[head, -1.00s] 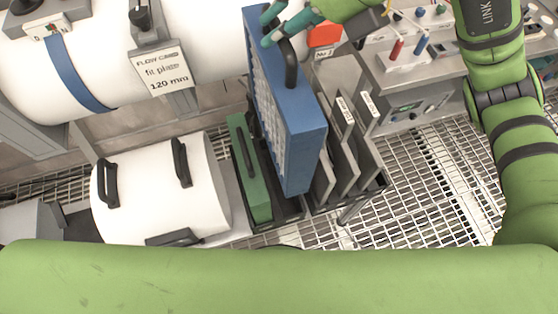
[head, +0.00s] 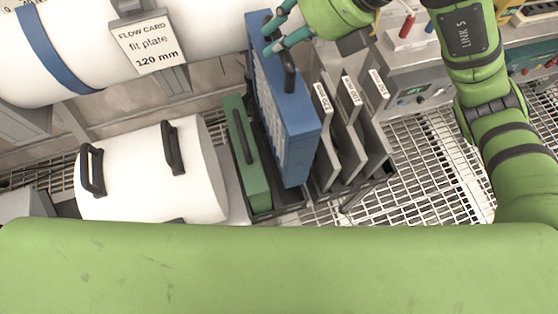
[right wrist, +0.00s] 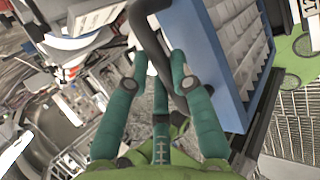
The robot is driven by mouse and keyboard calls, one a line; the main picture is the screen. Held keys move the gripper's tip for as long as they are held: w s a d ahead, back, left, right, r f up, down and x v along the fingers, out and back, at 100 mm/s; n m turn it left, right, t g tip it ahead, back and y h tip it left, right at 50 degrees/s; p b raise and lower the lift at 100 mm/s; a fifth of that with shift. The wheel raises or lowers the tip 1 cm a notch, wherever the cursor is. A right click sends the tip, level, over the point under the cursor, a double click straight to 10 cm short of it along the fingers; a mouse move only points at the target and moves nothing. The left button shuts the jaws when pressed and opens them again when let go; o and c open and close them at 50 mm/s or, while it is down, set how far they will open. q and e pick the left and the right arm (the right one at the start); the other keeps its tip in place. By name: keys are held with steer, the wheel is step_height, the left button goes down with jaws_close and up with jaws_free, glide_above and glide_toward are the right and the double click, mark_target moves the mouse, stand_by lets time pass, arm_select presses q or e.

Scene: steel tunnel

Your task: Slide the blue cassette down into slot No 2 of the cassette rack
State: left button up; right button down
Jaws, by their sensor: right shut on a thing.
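The blue cassette (head: 296,126) stands upright in the middle of the head view, in or just above the cassette rack (head: 292,207). Its lower end is hidden, so I cannot tell how deep it sits. My right gripper (head: 277,35) is shut on the cassette's black handle (head: 288,66). The right wrist view shows the fingers (right wrist: 165,75) at the dark handle (right wrist: 153,42), beside the blue frame (right wrist: 215,70) with its pale pleated inside. A green cassette (head: 246,158) stands in the rack just left of the blue one. My left gripper is not in view.
Grey divider plates with white labels (head: 351,92) stand right of the blue cassette. A white drum with black handles (head: 150,172) lies to the left. Open grating (head: 425,170) lies to the right.

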mark_target(274, 63)
step_height(274, 63, down, 4)
steer(key=shift+f+b, duration=0.2)
steer(key=shift+b, duration=0.45)
step_height(274, 63, down, 13)
steer(key=shift+p, duration=0.5)
steer(key=shift+f, duration=2.25)
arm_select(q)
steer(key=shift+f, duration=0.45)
arm_select(e)
steer(key=shift+f, duration=0.2)
steer(key=c, duration=1.1)
jaws_free()
steer(key=shift+c, duration=0.2)
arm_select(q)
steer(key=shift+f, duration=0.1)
arm_select(e)
steer(key=shift+o, duration=0.3)
steer(key=shift+s, duration=0.1)
